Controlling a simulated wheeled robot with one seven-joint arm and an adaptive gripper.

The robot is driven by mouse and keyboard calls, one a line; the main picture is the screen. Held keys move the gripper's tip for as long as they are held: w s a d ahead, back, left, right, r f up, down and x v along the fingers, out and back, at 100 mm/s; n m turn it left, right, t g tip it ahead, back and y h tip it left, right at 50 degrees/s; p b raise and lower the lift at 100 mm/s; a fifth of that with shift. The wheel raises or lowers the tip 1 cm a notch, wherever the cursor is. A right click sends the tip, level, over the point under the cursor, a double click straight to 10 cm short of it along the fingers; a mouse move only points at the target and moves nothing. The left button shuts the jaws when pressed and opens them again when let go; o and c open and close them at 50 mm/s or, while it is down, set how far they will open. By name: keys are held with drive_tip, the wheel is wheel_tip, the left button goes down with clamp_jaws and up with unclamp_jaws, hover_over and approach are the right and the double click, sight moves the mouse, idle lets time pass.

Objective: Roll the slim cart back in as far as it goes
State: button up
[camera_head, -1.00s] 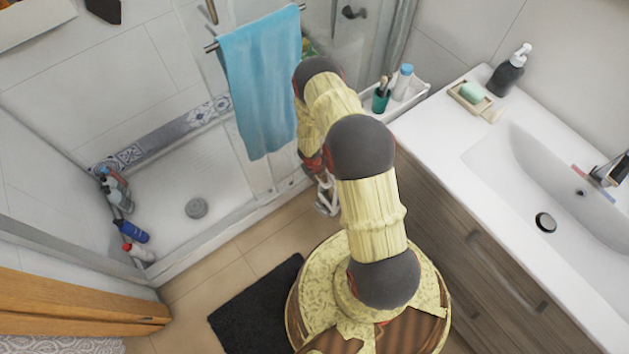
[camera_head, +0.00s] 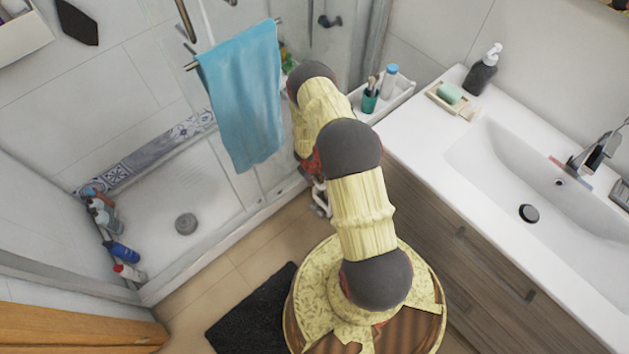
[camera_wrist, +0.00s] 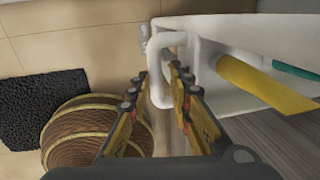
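The slim cart is white and stands between the shower and the vanity. Its top tray (camera_head: 408,92) shows in the head view with a teal cup and a blue-capped bottle in it; my arm hides much of the rest. In the wrist view the cart (camera_wrist: 205,27) fills the upper right, with a white looped handle (camera_wrist: 157,92) at its end. My gripper (camera_wrist: 161,77) has its fingers on both sides of the handle bar and looks shut on it. In the head view my gripper is mostly hidden behind my arm.
The vanity (camera_head: 420,140) borders the cart on the right. The shower tray (camera_head: 215,190) and a hanging blue towel (camera_head: 240,100) are on the left. A dark mat (camera_head: 253,310) lies on the floor beside my base. Bare tiles (camera_head: 220,260) lie between mat and shower.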

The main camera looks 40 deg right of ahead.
drive_tip(key=shift+o, duration=1.2)
drive_tip(key=shift+d, duration=0.2)
drive_tip(key=shift+o, duration=0.8)
drive_tip(key=shift+a, duration=0.1)
wheel_tip(320, 180, up, 12)
drive_tip(key=a, duration=0.2)
drive_tip(key=shift+a+f, duration=0.1)
